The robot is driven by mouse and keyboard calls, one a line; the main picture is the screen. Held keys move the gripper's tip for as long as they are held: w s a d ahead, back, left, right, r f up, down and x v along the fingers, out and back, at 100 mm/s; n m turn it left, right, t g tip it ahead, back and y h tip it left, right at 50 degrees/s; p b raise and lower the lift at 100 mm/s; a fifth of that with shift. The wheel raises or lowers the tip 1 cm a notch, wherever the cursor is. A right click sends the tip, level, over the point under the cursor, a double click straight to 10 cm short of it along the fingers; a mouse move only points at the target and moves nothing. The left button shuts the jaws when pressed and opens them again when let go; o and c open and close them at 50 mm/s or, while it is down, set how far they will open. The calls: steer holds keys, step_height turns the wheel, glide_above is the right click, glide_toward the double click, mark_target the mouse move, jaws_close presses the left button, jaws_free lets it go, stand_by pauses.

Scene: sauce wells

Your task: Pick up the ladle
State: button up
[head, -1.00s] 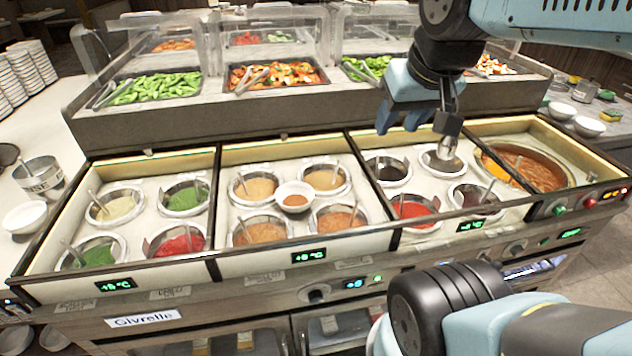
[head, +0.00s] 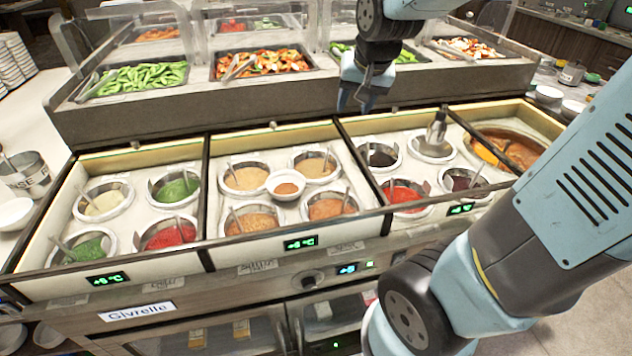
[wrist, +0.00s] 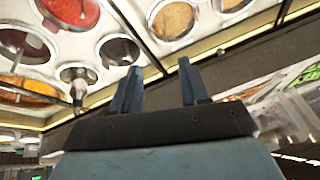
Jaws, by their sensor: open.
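The steel ladle (head: 436,132) appears to be the thick metal piece standing upright in a round well of the counter's right-hand section. It also shows in the wrist view (wrist: 78,88), left of my fingers. Its lower end is hidden inside the well. My gripper (head: 357,100) is above the counter's back edge, to the left of the ladle and apart from it. In the wrist view my gripper (wrist: 158,70) has its two blue fingers spread with nothing between them.
Several sauce wells with thin handles fill the counter, including a red sauce (head: 405,195) and a large orange-brown well (head: 520,150). A small bowl (head: 287,186) sits among the middle wells. A raised salad bar (head: 300,115) with clear guards stands behind.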

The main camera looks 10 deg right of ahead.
mark_target(328, 149)
steer(key=shift+w+a+f+m+g+h, duration=0.1)
steer(key=shift+w+f+m+h, duration=0.25)
steer(key=shift+w+f, duration=3.2)
steer(key=shift+w+a+f+m+g+h, duration=0.15)
steer(key=shift+w+f+m, duration=0.35)
steer(key=shift+w+f, duration=3)
steer(key=shift+w+f+m+g+h, duration=0.1)
steer(key=shift+w+f+m+h, duration=0.3)
steer(key=shift+w+f, duration=3.15)
steer(key=s+f, duration=0.4)
steer(key=shift+c, duration=0.3)
jaws_close()
